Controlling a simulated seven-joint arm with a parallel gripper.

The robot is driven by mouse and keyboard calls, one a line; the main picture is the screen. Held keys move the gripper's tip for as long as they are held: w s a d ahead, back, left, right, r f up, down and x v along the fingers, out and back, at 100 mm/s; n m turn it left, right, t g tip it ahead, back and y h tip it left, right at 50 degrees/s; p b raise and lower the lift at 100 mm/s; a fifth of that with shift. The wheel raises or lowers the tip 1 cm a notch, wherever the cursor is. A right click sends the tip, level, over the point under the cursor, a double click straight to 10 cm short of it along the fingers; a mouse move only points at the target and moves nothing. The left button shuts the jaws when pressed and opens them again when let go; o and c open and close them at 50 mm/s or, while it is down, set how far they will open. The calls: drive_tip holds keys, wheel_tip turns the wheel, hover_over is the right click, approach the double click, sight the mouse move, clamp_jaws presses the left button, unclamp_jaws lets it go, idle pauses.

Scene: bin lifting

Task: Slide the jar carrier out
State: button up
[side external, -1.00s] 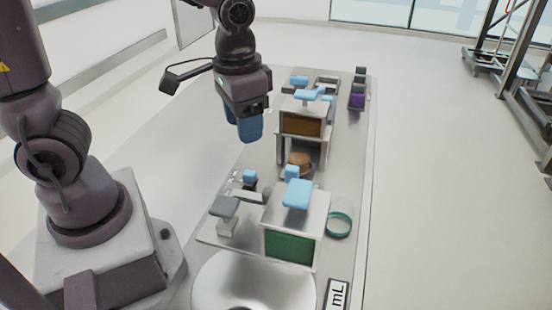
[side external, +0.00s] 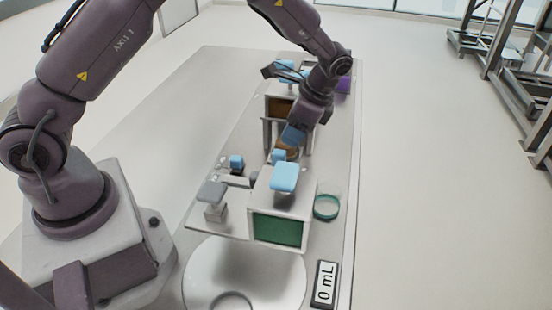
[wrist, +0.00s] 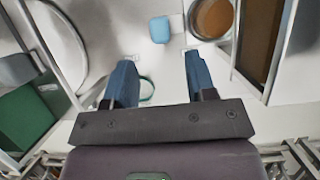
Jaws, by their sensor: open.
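The jar carrier shows as a pale base (wrist: 172,52) with a blue knob (wrist: 159,29) and a round brown jar (wrist: 212,18) beside the knob. In the side external view, the brown jar (side external: 287,154) is partly hidden under the brown-fronted stand, with the blue knob (side external: 279,156) at its near side. My gripper (wrist: 158,65) is open and empty. In the wrist view, the knob lies beyond the fingertips, roughly in line with the gap between them. In the side external view, my gripper (side external: 293,137) is close above the jar and knob; contact cannot be told.
The brown-fronted stand (side external: 278,108) is behind my gripper, and the green-fronted box (side external: 279,229) with a blue handle (side external: 285,177) is in front. A green-ringed glass dish (side external: 326,207) stands to its right.

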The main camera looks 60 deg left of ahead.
sight(280, 152)
drive_tip(key=x, duration=1)
drive_tip(key=shift+s+f, duration=0.1)
drive_tip(key=shift+f, duration=0.15)
clamp_jaws()
drive_tip(key=shift+s+d, duration=2.75)
drive_tip(key=shift+d, duration=0.05)
